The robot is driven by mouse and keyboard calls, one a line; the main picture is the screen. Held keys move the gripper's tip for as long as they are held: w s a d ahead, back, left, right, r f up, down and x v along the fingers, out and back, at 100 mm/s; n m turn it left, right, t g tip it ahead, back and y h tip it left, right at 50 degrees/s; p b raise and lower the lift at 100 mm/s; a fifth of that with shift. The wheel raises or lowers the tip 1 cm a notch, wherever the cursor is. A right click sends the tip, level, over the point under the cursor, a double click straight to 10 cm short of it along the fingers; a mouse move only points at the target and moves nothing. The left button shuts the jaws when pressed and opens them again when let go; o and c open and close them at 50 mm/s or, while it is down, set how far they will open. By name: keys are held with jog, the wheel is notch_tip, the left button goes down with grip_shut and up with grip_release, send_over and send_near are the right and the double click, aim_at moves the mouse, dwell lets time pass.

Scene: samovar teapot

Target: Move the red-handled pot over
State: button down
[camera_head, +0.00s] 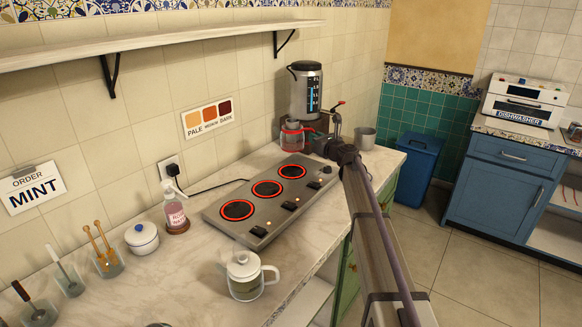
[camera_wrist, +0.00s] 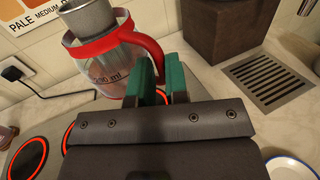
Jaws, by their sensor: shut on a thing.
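The red-handled pot (camera_head: 293,139) is clear glass with a red rim and handle. It is just behind the hob, in front of the tall water boiler. A grey metal cup-like piece (camera_wrist: 90,18) sits in its top. In the wrist view the pot (camera_wrist: 110,68) shows volume marking on its glass, partly cut by glare. My gripper (camera_head: 318,142) comes in from the right. Its green fingers (camera_wrist: 157,82) are shut on the pot's red handle. I cannot tell whether the pot's base touches the counter.
The hob (camera_head: 250,215) has several glowing red rings. The boiler (camera_head: 306,92) stands behind the pot, with a drip grate (camera_wrist: 268,80) beside it. A metal cup (camera_head: 365,139) is to the right. A glass teapot (camera_head: 246,275) stands in front of the hob.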

notch_tip(320, 180, down, 10)
jog(key=b, duration=1)
jog(key=shift+f+b, duration=0.25)
jog(key=shift+b, duration=0.05)
jog(key=shift+r+p, duration=0.3)
jog(key=shift+f, duration=0.2)
jog(key=c, duration=1.1)
grip_release()
jog(key=shift+r, duration=0.2)
jog(key=v, duration=1.2)
